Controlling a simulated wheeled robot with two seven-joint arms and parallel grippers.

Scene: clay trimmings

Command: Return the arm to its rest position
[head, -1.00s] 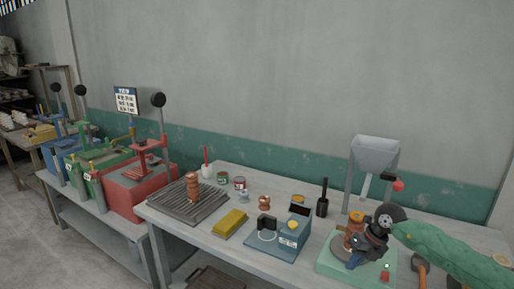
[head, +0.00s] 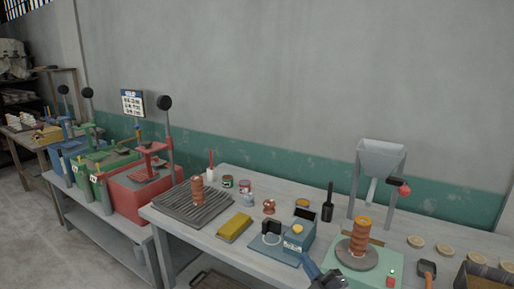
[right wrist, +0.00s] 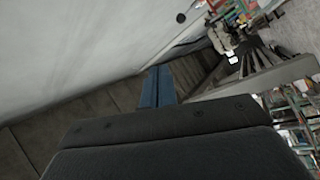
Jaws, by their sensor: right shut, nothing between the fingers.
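My right gripper (head: 312,267) is low at the bottom edge of the head view, in front of the workbench and left of the green-based turntable. Its dark body is cut off by the frame edge. In the right wrist view its blue fingers (right wrist: 158,86) are together with nothing between them. It touches no object that I can see. A stack of orange-brown clay rings (head: 359,238) stands upright on the grey round plate (head: 350,257) of the turntable, apart from the gripper. My left gripper is not in view.
The workbench (head: 222,174) carries a ribbed grey mat (head: 175,207) with a clay stack, a yellow block (head: 234,226), a blue device (head: 297,240) and a hopper stand (head: 380,158). A red lever press (head: 135,190) stands on the left bench.

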